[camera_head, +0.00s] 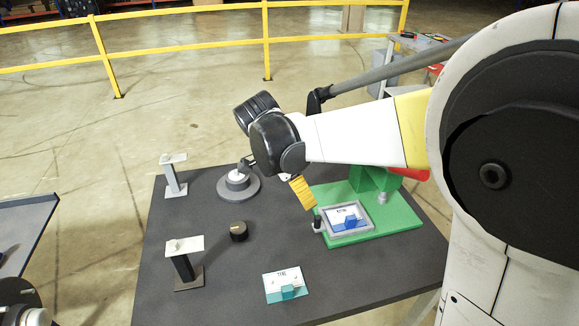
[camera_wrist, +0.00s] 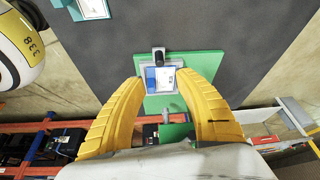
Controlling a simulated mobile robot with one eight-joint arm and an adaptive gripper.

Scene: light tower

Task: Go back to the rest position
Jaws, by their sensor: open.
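My gripper (camera_head: 302,192) hangs above the dark table (camera_head: 217,290), near the left edge of the green fixture (camera_head: 377,231). In the wrist view its two yellow fingers (camera_wrist: 170,100) are spread wide with nothing between their tips. Below and beyond them, the green fixture (camera_wrist: 205,64) shows with a grey-framed tray (camera_wrist: 146,83) on it. In the head view the tray (camera_head: 325,228) holds a card with a blue block (camera_head: 350,221). The gripper's upper part is partly hidden by my wrist.
A round grey base (camera_head: 249,192), a black knob (camera_head: 239,231) and two small stands (camera_head: 175,178) (camera_head: 184,262) are on the table. A card with a teal block (camera_head: 288,291) lies in front. A yellow railing (camera_head: 180,66) runs behind. Shelves (camera_wrist: 40,140) show in the wrist view.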

